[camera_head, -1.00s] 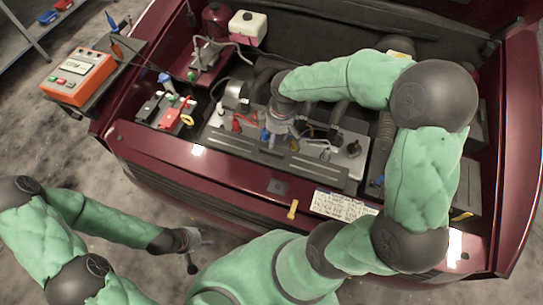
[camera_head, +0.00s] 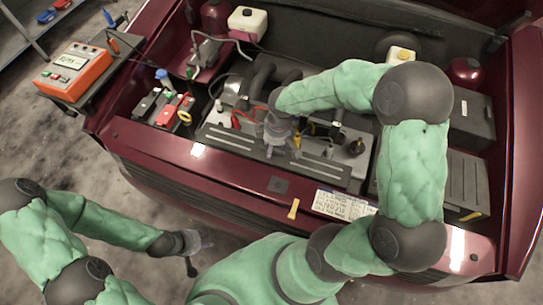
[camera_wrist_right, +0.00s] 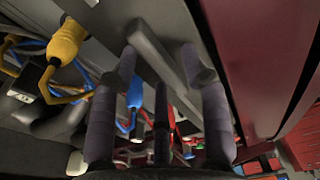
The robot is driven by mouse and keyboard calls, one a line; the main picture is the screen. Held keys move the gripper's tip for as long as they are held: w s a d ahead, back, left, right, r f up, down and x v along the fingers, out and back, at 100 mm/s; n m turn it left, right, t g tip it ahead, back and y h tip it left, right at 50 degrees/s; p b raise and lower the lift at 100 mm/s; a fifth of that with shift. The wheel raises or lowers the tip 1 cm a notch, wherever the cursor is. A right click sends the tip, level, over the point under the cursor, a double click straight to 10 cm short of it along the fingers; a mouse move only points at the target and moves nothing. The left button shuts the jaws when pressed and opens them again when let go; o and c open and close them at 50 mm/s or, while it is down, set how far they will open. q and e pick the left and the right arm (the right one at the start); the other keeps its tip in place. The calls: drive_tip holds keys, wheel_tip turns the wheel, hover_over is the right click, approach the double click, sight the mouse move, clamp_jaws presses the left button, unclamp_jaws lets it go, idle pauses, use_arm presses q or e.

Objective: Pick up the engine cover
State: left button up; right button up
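The engine cover (camera_head: 225,140) is a dark grey ribbed panel on top of the engine, behind the front edge of the bay. My right gripper (camera_head: 274,150) points down over its middle, and the hand hides part of it.
Yellow (camera_wrist_right: 67,45) and blue connectors with cables lie close to the right fingers. A battery with a red part (camera_head: 170,112) stands left of the engine. An orange tester (camera_head: 72,70) sits on a side shelf. A paper label (camera_head: 340,205) lies on the front panel.

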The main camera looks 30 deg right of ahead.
clamp_jaws()
drive_tip(key=shift+r, duration=0.1)
